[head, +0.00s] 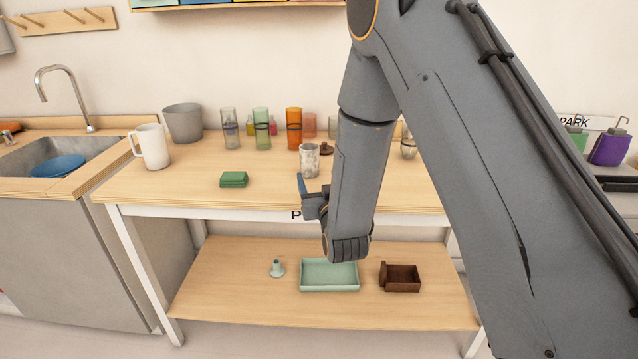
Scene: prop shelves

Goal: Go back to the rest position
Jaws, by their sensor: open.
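My arm reaches in from the upper right and folds down in front of the table. My gripper (305,185) shows small and partly hidden by my own wrist, in front of the table's front edge. It is open, and I see nothing held in it. A marbled cup (309,160) stands on the tabletop just behind it in the picture.
The table (160,186) holds a white mug (152,147), grey pot (183,123), green block stack (233,180) and several glasses. Its lower shelf (230,306) holds a mint tray (329,288) and brown box (403,285). A sink (90,151) is left; a purple bottle (610,148) stands right.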

